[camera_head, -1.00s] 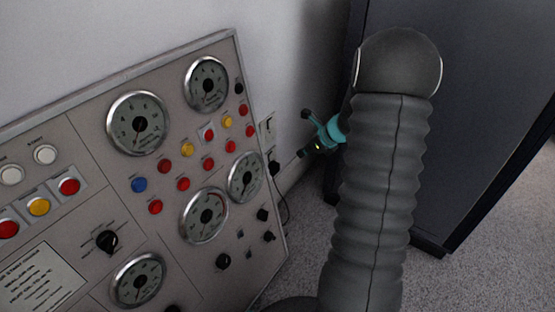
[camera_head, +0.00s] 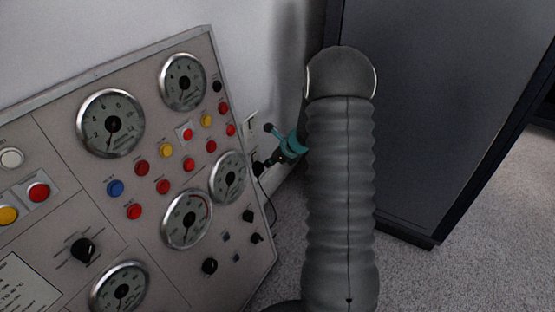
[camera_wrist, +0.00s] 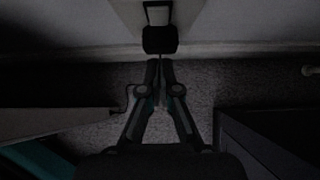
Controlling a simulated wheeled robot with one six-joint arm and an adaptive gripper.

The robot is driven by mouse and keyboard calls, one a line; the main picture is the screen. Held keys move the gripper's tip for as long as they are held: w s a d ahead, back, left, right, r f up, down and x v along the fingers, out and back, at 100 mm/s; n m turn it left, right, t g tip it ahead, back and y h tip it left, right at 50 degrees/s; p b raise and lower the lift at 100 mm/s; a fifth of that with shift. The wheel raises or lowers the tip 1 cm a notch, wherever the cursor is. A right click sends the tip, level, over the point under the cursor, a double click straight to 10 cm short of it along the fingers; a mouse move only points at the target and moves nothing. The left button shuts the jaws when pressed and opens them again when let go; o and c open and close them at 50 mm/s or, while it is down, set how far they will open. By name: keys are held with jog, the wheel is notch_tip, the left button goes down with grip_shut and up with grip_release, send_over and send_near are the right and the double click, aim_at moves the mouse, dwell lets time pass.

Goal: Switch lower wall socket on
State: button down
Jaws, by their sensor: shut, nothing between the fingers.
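The lower wall socket (camera_wrist: 130,14) is a pale plate at the top middle of the wrist view. A dark-framed light switch (camera_wrist: 158,15) and a black plug (camera_wrist: 160,40) show on it. My gripper (camera_wrist: 159,64) is shut and empty, with its tips just below the plug in that picture; I cannot tell whether they touch it. In the head view my gripper (camera_head: 262,165) reaches the wall beside the panel and partly hides the lower socket. The upper wall socket (camera_head: 251,122) shows above it.
A slanted panel (camera_head: 60,130) with gauges, buttons and knobs stands left of my gripper. A dark cabinet (camera_head: 430,100) stands close on the right. A black cable (camera_head: 268,205) hangs below the socket. Grey carpet (camera_head: 480,210) covers the floor.

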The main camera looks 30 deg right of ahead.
aim_at(256, 160)
jog(key=shift+w+a, duration=0.5)
jog(key=shift+w, duration=0.3)
jog(key=shift+w+a, duration=0.45)
jog(key=shift+w, duration=0.3)
jog(key=shift+w+a+f, duration=0.1)
jog(key=shift+w+r+p, duration=0.1)
jog(key=shift+r+p, duration=0.65)
jog(key=shift+r, duration=0.15)
jog(key=shift+s, duration=0.4)
jog(key=s+d+f+p+v, duration=0.1)
jog(key=p+v, duration=0.1)
jog(key=v, duration=1)
jog(key=shift+s+d, duration=0.25)
jog(key=shift+s, duration=0.1)
jog(key=shift+f, duration=0.1)
